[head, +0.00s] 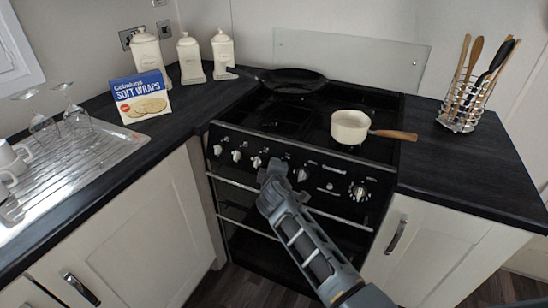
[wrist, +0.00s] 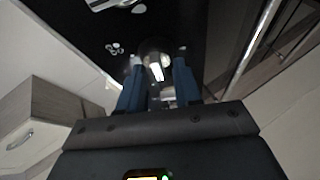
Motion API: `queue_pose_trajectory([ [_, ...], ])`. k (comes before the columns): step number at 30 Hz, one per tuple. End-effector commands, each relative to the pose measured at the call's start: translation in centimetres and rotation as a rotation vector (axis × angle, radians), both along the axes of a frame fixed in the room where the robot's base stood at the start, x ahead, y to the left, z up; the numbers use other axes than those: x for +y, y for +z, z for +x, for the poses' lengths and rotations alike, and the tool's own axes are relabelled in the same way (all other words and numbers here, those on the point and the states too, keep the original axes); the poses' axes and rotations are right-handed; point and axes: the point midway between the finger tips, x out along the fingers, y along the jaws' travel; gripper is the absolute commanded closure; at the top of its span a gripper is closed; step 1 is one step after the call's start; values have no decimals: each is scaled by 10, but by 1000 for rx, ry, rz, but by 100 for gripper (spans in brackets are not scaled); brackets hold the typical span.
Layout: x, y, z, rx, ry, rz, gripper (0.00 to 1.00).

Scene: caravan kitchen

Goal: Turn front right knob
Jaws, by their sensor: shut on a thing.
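The black cooker (head: 285,205) has a front panel with a row of pale and silver knobs. Three small knobs (head: 236,155) show at the left, and larger dials (head: 358,191) show to the right. My gripper (head: 271,168) is at the panel, just right of the third small knob, and hides what it holds there in the head view. In the wrist view its two blue fingers (wrist: 159,75) are on either side of a shiny knob (wrist: 156,70), shut on it. The knob's marking and angle are not clear.
A cream saucepan (head: 350,127) with a wooden handle and a black frying pan (head: 292,80) stand on the hob. An oven rail (head: 240,184) runs below the panel. A utensil rack (head: 461,115) stands on the right counter, a wraps box (head: 140,97) on the left.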

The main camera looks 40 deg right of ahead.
Motion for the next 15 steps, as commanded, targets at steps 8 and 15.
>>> queue_pose_trajectory([
  [8, 1, 0, 0, 70, 35, -24, 97],
  [15, 1, -2, 0, 85, 41, -29, 97],
])
